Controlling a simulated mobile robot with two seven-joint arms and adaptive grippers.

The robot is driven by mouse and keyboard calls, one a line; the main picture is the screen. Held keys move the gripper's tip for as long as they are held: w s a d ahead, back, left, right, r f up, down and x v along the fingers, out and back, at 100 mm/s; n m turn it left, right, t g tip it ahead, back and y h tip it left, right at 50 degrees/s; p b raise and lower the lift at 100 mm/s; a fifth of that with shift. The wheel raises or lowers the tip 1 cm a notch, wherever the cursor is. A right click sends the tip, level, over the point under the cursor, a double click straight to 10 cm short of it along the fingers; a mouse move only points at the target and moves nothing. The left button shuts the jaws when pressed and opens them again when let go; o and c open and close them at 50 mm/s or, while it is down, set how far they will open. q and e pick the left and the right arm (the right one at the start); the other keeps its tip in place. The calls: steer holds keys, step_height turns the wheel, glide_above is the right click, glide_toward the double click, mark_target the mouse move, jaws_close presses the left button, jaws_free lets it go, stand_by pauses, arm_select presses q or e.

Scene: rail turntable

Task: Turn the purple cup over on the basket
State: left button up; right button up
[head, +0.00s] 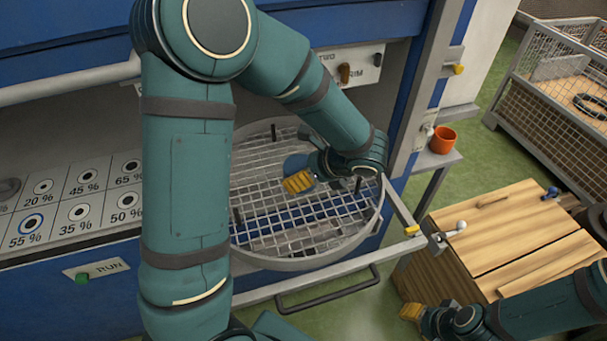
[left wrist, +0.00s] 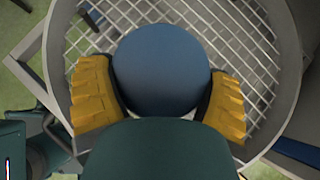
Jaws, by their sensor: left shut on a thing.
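The cup (head: 295,164) looks slate blue rather than clearly purple. My left gripper (head: 299,182) is shut on it, over the round wire basket (head: 246,136). In the left wrist view, the cup (left wrist: 160,65) shows a smooth, closed round face between the two yellow finger pads of my left gripper (left wrist: 163,92). The basket's grid and rim (left wrist: 290,65) show behind it. I cannot tell whether the cup touches the grid. My right gripper (head: 412,312) is at the lower right beside the wooden crate, partly hidden, and its opening cannot be made out.
An orange cup (head: 443,139) stands on a small ledge right of the basket. A wooden-topped crate (head: 505,235) stands at the right, with a mesh cage (head: 560,85) behind it. Upright dark pegs (head: 274,133) rise from the basket. A panel of percentage buttons (head: 75,205) is at the left.

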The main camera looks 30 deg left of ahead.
arm_select(q)
step_height(320, 180, down, 10)
steer(key=b, duration=0.7)
steer(key=shift+r+b, duration=0.15)
steer(key=shift+b, duration=0.2)
steer(key=shift+f+b, duration=0.5)
steer(key=shift+f, duration=0.15)
steer(key=shift+f, duration=0.35)
steer(key=o, duration=1.1)
steer(key=shift+c, duration=0.2)
steer(key=v, duration=1.2)
